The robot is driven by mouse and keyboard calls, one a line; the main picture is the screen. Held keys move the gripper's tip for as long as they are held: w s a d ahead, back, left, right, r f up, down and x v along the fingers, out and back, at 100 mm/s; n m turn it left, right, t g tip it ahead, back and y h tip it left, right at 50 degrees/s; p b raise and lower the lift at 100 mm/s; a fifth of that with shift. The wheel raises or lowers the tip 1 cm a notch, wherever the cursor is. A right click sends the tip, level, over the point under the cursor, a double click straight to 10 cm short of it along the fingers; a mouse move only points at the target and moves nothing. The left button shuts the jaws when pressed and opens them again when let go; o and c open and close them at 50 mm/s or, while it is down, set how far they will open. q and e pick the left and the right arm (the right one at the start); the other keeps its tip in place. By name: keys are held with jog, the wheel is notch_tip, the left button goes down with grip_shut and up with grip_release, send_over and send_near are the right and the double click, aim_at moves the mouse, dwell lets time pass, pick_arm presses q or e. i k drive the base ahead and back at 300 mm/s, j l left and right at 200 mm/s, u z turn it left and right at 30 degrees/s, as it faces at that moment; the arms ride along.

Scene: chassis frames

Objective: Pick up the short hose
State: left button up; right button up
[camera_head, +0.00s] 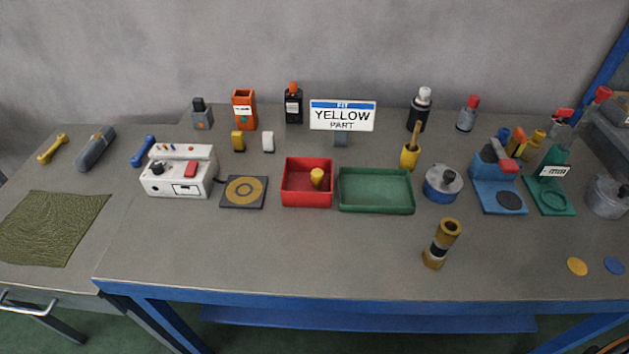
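No thing in view is plainly a hose. The closest in form is a short brown-gold tube (446,240) with a dark band and an open top end. It stands, leaning slightly in the picture, near the table's front edge, right of centre, with clear table around it. I cannot tell for sure whether it is the short hose. Neither of my grippers is in view.
A red tray (293,203) holding a yellow piece and an empty green tray (377,208) lie mid-table. A white box (160,186) is at left. The front middle is clear.

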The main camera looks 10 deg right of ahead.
aim_at(449, 229)
jog(key=l+z, duration=0.15)
jog(key=z, duration=0.2)
jog(key=l+z, duration=0.15)
jog(key=z, duration=0.2)
jog(key=l+z, duration=0.2)
jog(key=z, duration=0.15)
jog(key=l+u, duration=0.15)
jog(key=u, duration=0.2)
jog(key=l+u, duration=0.2)
jog(key=u, duration=0.2)
